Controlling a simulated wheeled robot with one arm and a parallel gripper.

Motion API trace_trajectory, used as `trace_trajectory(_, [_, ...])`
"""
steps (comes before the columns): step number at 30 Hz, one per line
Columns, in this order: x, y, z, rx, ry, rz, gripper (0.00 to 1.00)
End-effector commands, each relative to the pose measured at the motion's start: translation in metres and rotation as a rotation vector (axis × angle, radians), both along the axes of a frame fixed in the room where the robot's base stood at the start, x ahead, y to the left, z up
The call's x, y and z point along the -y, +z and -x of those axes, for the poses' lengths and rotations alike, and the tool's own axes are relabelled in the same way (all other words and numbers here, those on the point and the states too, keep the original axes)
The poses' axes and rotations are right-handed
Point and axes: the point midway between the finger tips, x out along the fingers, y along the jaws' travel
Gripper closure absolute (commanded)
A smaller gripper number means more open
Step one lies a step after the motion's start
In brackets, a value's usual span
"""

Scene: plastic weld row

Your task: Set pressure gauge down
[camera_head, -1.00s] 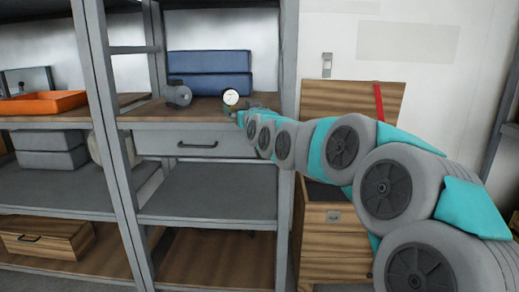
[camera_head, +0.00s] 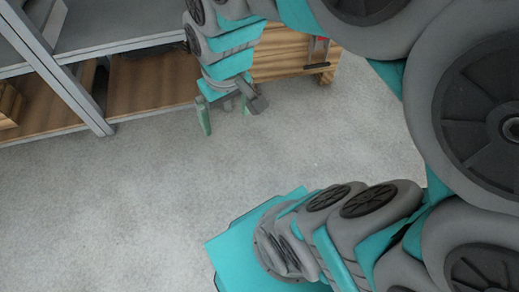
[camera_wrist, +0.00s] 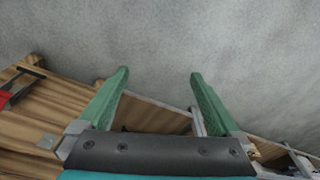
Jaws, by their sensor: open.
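The pressure gauge shows in neither current view. My gripper (camera_head: 226,120) points down over the grey floor (camera_head: 150,190), in front of the shelf and cabinet, in the head view. Its two green fingers stand wide apart. The wrist view also shows my gripper (camera_wrist: 158,76) open, with nothing between the fingers and bare grey floor beyond them. The shelf top where a gauge stood earlier is out of view.
A grey-framed shelf unit (camera_head: 67,92) with a wooden bottom board (camera_head: 150,82) stands at the upper left. A wooden cabinet (camera_head: 285,62) is just behind my gripper; wood also shows in the wrist view (camera_wrist: 45,105). The floor in front is clear.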

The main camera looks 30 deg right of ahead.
Motion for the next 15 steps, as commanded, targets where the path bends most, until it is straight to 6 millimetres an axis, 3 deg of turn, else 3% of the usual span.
trace_trajectory(1, [0.004, -0.006, 0.031, -0.071, -0.021, 0.012, 0.01])
trace_trajectory(3, [0.009, -0.014, 0.067, -0.163, -0.044, 0.024, 0.01])
trace_trajectory(6, [0.012, -0.019, 0.099, -0.245, -0.067, 0.035, 0.01])
trace_trajectory(9, [0.013, -0.020, 0.111, -0.275, -0.076, 0.038, 0.01])
trace_trajectory(15, [0.013, -0.020, 0.112, -0.278, -0.077, 0.038, 0.01])
